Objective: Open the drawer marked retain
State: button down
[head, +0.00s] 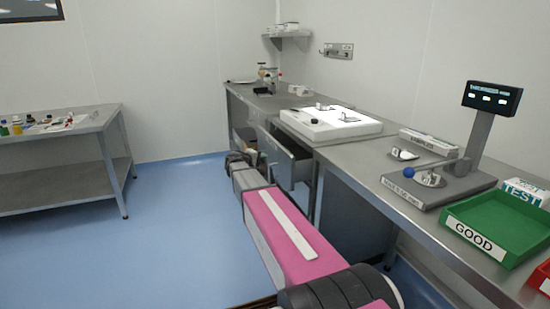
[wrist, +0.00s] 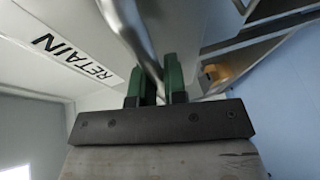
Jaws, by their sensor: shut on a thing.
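In the wrist view, the word RETAIN (wrist: 75,57) is in black on a white label on a pale drawer front (wrist: 92,100). A shiny metal bar handle (wrist: 138,32) runs along this front. My gripper (wrist: 160,82) has its two green fingers shut on the handle, one on each side. In the head view, a grey drawer (head: 276,152) stands pulled out from under the bench, with its dark inside showing. Its label cannot be read there. My arm reaches to its front, and my fingertips are hidden in that view.
A steel bench (head: 350,172) runs along the right wall, with a white tray (head: 330,124), a scale (head: 440,185) and a green GOOD tray (head: 497,222) on it. A lower table (head: 60,132) stands at left. The blue floor (head: 170,230) between is clear.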

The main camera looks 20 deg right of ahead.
jog(key=s+a, duration=0.1)
jog(key=a, duration=3.9)
jog(key=shift+s, duration=0.2)
jog(key=shift+d, duration=0.1)
jog(key=c, duration=1.2)
grip_release()
jog(key=v, duration=1)
jog(key=shift+s+a, duration=0.15)
jog(key=shift+a, duration=0.2)
jog(key=shift+a, duration=0.1)
